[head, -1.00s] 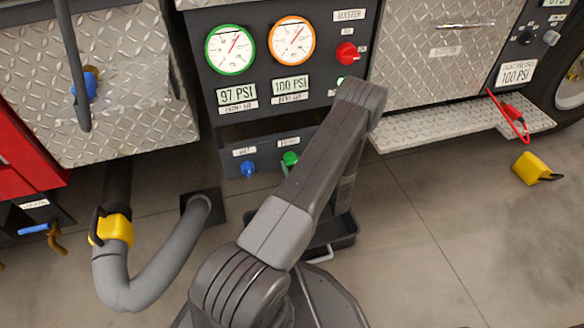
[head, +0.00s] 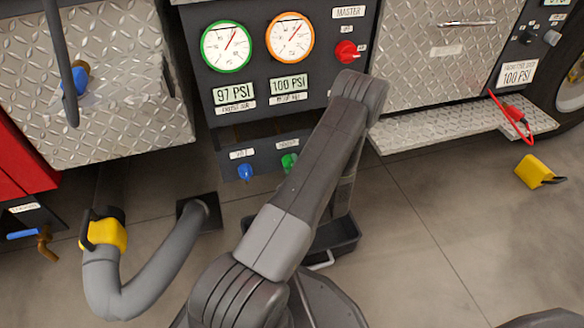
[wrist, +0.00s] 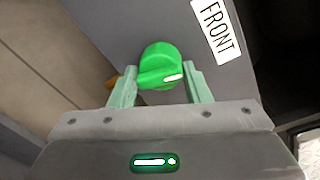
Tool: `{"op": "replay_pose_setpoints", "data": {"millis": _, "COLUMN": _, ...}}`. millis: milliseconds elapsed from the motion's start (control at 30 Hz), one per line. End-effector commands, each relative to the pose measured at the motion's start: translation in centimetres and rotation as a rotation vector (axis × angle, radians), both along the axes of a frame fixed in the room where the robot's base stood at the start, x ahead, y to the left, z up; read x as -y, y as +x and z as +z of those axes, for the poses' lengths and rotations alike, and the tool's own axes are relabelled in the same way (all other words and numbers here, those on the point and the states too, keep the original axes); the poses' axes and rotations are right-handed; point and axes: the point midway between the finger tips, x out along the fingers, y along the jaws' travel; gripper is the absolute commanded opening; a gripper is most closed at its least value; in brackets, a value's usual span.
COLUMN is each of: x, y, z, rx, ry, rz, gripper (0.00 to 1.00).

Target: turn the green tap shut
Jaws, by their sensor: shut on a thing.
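The green tap (wrist: 160,66) is a round knob with a ridge and a white mark, next to a label reading FRONT (wrist: 215,30). My gripper (wrist: 160,82) has pale green fingers on either side of the knob and is shut on it. The white mark lies toward the right of the knob in the wrist view. In the head view the green tap (head: 288,162) shows on the lower dark panel, partly covered by my arm. My gripper is hidden behind my arm there.
A blue tap (head: 245,172) is left of the green one. Above are a green-rimmed gauge (head: 226,46) over 97 PSI, an orange-rimmed gauge (head: 290,37) over 100 PSI, and a red master knob (head: 345,51). A black tray (head: 335,238) lies below. A grey hose (head: 150,280) curves at left.

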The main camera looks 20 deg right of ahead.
Motion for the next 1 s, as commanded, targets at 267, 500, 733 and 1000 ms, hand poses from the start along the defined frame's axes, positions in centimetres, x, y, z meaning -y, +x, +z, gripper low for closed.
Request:
{"op": "replay_pose_setpoints", "data": {"millis": 267, "x": 0.42, "y": 0.08, "z": 0.42, "rx": -0.001, "ry": -0.161, "rz": -0.008, "gripper": 0.21}}
{"op": "replay_pose_setpoints", "data": {"millis": 500, "x": 0.41, "y": 0.09, "z": 0.5, "rx": -0.004, "ry": -0.223, "rz": -0.008, "gripper": 0.21}}
{"op": "replay_pose_setpoints", "data": {"millis": 733, "x": 0.42, "y": 0.1, "z": 0.54, "rx": -0.004, "ry": -0.238, "rz": -0.009, "gripper": 0.21}}
{"op": "replay_pose_setpoints", "data": {"millis": 1000, "x": 0.42, "y": 0.12, "z": 0.58, "rx": -0.002, "ry": -0.238, "rz": -0.008, "gripper": 0.45}}
